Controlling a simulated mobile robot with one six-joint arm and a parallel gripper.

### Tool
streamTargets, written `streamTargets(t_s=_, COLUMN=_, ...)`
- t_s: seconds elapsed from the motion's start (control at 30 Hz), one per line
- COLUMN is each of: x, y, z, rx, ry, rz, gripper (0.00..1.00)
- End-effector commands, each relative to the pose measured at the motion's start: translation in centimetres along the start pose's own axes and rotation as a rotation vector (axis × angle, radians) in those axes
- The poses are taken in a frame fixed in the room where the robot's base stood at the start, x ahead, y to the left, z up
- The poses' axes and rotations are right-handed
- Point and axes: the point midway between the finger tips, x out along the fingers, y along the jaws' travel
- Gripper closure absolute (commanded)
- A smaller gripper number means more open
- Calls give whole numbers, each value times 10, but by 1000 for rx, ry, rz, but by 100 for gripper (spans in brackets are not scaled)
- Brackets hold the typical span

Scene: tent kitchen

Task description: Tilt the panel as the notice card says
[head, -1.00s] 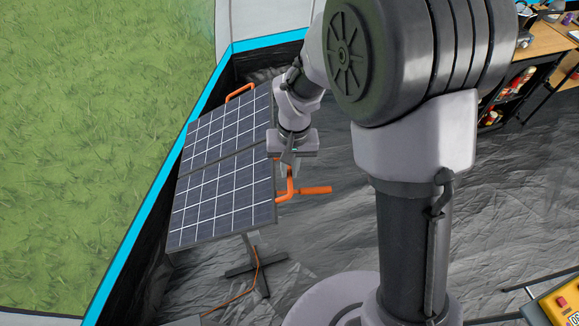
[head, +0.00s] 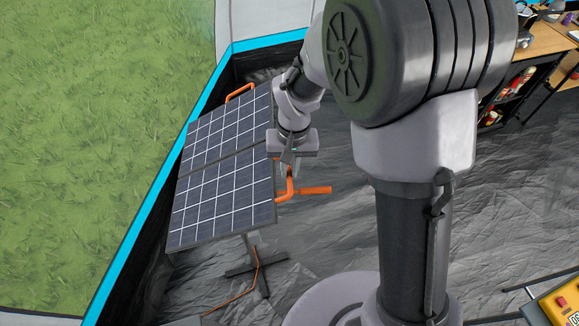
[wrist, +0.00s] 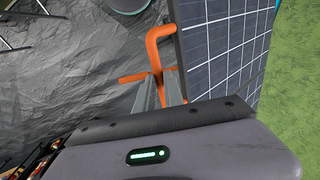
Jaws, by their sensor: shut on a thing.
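The solar panel (head: 222,178) stands tilted on a dark stand (head: 254,262) at the left in the head view. An orange handle (head: 318,190) sticks out from its right edge. A second orange handle (head: 239,92) is at its far edge. My gripper (head: 290,170) is at the panel's right edge, shut on the near orange handle. In the wrist view my gripper's fingers (wrist: 172,92) close around the orange handle (wrist: 158,52), and the panel (wrist: 222,45) shows to the right. The exact contact is partly hidden by the fingers. No notice card is legible in these views.
The blue-edged tent wall (head: 143,205) runs close behind the panel, with grass outside. An orange cable (head: 232,298) lies by the stand. A wooden table and shelf (head: 545,42) stand at the upper right. A yellow box (head: 560,305) is at the lower right. The grey floor between is clear.

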Motion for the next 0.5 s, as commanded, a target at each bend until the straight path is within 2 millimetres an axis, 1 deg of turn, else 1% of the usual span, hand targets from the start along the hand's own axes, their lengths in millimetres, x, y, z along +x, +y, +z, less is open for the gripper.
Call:
streamTargets(t_s=0.07, x=-9, y=-7, z=-1, rx=-2, ry=3, rz=-1, gripper=100)
streamTargets(t_s=0.2, x=-30, y=-29, z=-1, rx=-4, ry=3, rz=-1, gripper=100)
streamTargets(t_s=0.3, x=-39, y=-43, z=-1, rx=-3, ry=3, rz=-2, gripper=100)
streamTargets(t_s=0.4, x=-43, y=-51, z=-1, rx=-1, ry=1, rz=-2, gripper=100)
streamTargets(t_s=0.5, x=-43, y=-53, z=0, rx=0, ry=0, rz=-2, gripper=100)
